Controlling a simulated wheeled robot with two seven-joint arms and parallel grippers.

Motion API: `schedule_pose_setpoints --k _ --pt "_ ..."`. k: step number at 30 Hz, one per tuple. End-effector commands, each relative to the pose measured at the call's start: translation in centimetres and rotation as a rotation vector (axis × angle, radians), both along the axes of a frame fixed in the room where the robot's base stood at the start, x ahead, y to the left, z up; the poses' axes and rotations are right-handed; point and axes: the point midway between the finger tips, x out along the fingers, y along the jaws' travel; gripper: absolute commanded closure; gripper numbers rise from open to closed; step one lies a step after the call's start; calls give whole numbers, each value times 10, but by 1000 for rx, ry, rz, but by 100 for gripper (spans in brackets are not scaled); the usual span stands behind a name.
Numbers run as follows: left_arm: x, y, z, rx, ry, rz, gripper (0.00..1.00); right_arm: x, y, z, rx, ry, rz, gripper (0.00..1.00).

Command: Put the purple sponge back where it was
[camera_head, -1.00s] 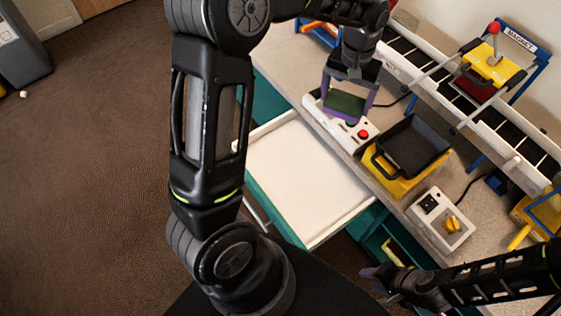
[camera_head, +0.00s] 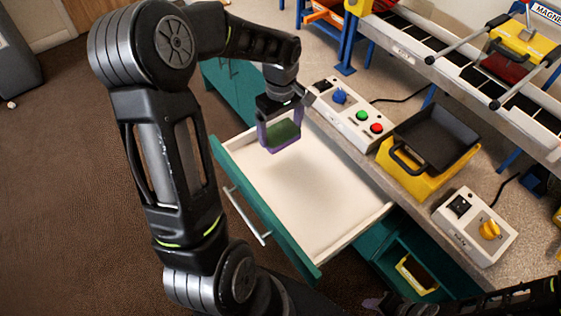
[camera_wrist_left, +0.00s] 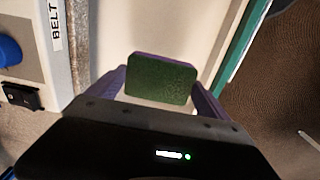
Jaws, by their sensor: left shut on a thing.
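The purple sponge (camera_head: 283,134) has a dark green scouring face and a purple edge. My left gripper (camera_head: 280,142) is shut on it, with a purple finger at each side. In the left wrist view the sponge (camera_wrist_left: 162,78) sits between the fingertips, green face towards the camera. The gripper holds it over the far part of an open drawer (camera_head: 315,190), which has a pale inside and a teal front. The drawer floor that shows is empty. My right gripper (camera_head: 372,302) is at the bottom edge, partly cut off; its fingers are unclear.
A control box (camera_head: 352,115) with blue, green and red knobs stands on the worktop beside the drawer. A black tray on a yellow stand (camera_head: 410,180), another control box (camera_head: 474,228) and a conveyor (camera_head: 440,65) lie to the right. An open lower compartment (camera_head: 405,255) shows below.

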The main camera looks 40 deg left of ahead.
Motion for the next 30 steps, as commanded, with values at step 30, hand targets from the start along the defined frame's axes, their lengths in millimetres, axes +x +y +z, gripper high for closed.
schedule_pose_setpoints --k 30 --pt "-1 -1 -93 -1 3 -3 43 0 0 -9 0 0 0 64"
